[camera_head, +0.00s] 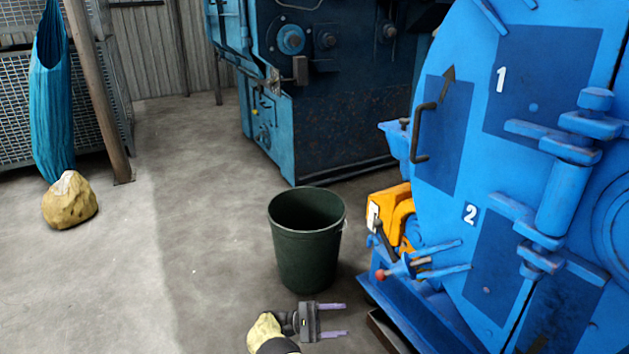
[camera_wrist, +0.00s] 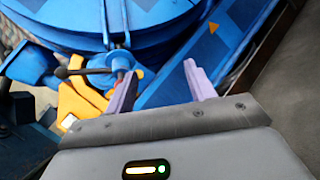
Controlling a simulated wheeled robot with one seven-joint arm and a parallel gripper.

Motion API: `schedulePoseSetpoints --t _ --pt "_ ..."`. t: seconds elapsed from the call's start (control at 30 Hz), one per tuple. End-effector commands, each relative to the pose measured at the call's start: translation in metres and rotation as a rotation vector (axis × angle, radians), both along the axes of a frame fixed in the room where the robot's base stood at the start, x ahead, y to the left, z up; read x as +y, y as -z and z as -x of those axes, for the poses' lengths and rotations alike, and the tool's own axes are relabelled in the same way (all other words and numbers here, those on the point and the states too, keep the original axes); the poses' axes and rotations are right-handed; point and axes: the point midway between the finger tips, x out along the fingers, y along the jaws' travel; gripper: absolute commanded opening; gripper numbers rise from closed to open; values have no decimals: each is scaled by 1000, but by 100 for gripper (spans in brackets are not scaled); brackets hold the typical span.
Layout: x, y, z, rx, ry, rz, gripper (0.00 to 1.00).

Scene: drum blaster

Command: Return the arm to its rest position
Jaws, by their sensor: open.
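My gripper (camera_head: 334,320) is at the bottom middle of the head view, low in front of the dark green bin and left of the blue machine's base. Its two pale purple fingers point right, stand apart and hold nothing. In the wrist view my gripper (camera_wrist: 160,82) is also open, with clear space between the fingers. Beyond them are the blue machine (camera_wrist: 130,15), an orange bracket (camera_wrist: 82,103) and a dark-knobbed lever (camera_wrist: 85,71). Only the end of my arm shows in the head view.
The blue drum machine (camera_head: 445,130) with its handle and clamps fills the right. The green bin (camera_head: 306,245) stands on the floor left of it. A second blue machine (camera_head: 330,110) is behind. A tan sack (camera_head: 70,202) lies at left.

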Motion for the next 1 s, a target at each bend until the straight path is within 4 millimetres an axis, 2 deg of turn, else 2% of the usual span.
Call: schedulePoseSetpoints --t 0.33,0.5,0.73,1.0 --pt "-41 -44 -10 -1 98 -188 55" --pt "-73 -79 -8 -21 178 -363 55" --pt "-107 -124 10 -91 280 -645 55" --pt "-122 -178 44 -225 365 -962 55"
